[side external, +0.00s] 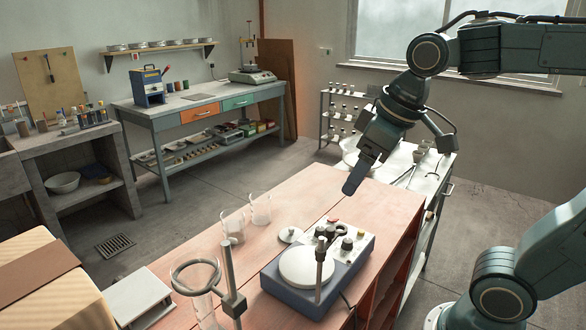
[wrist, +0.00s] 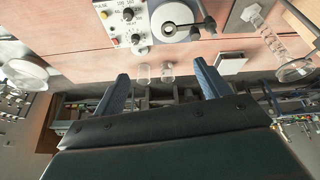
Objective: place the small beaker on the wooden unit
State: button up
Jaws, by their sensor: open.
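Two clear glass beakers, one (side external: 233,226) and one (side external: 260,208), stand upright side by side on the wooden unit (side external: 375,205), near the far-left edge of its orange-brown top. They look close in size; I cannot tell surely which is the small one. In the wrist view the beakers (wrist: 144,74) and (wrist: 168,70) show between my fingers but farther off, untouched. My gripper (side external: 350,188) is open and empty in the side view, above the unit's far right part. Its two blue fingers spread wide in the wrist view (wrist: 161,85).
A blue-based hotplate stirrer (side external: 318,265) with a round white plate and knobs stands on the unit. A ring stand (side external: 230,280) with a glass vessel (side external: 205,308) and a white block (side external: 138,298) are at the near left. The top's far right part is clear.

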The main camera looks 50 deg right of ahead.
jog(key=s+f+m+t, duration=0.1)
jog(key=s+f, duration=0.2)
jog(key=s, duration=0.4)
jog(key=shift+f+m, duration=0.3)
jog(key=shift+f, duration=0.1)
